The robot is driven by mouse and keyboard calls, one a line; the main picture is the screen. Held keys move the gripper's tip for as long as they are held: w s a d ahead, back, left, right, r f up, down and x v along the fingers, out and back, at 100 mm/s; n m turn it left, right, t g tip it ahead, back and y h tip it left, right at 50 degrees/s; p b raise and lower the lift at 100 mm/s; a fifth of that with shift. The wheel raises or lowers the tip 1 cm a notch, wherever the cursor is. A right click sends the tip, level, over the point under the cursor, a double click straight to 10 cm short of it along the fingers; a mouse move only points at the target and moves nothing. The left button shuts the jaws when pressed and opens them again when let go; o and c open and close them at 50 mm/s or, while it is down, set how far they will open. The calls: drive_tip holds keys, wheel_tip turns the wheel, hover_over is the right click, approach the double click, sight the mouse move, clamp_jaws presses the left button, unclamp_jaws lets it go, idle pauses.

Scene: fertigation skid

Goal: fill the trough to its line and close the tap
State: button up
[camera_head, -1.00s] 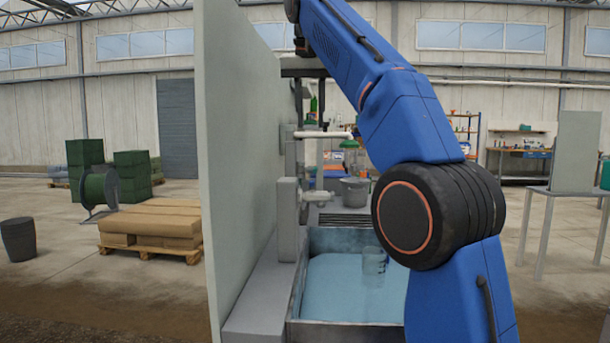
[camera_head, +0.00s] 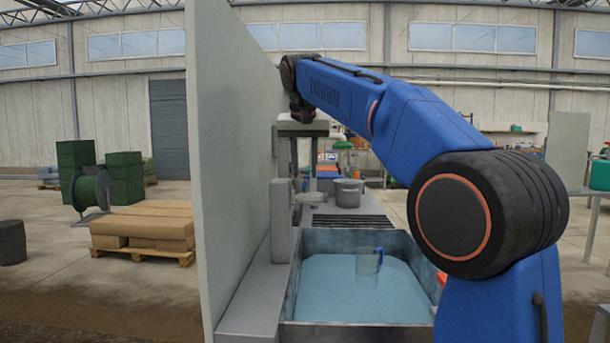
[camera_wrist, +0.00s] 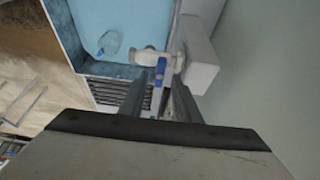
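The trough (camera_head: 427,262) is a grey open box of pale blue water (camera_head: 340,295); its wall also shows in the wrist view (camera_wrist: 68,32). I cannot make out a fill line. A clear jug (camera_head: 367,268) with a blue handle is in the water, also in the wrist view (camera_wrist: 110,42). The tap (camera_wrist: 145,57) is pale with a blue lever (camera_wrist: 161,71), beside the trough's wall side. My gripper (camera_wrist: 168,80) is open, pointing down above the tap. The lever shows between its fingertips; depth and contact are unclear. No running stream shows.
A tall pale panel (camera_head: 235,170) stands close on the left of the trough. A grey pot (camera_head: 347,193) and a dark grate (camera_head: 347,220) lie behind the trough. Pallet sacks (camera_head: 143,225) stand well left on open floor.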

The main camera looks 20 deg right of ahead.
drive_tip(key=shift+x, duration=1.15)
drive_tip(key=shift+c, duration=0.6)
clamp_jaws()
drive_tip(key=shift+d+n+y, duration=0.1)
drive_tip(key=shift+n+y, duration=0.4)
drive_tip(key=shift+n, duration=0.75)
drive_tip(key=shift+d+n+y, duration=0.1)
drive_tip(key=shift+n+y, duration=0.4)
drive_tip(key=shift+n, duration=0.75)
drive_tip(key=shift+o, duration=0.6)
unclamp_jaws()
drive_tip(key=shift+r, duration=0.1)
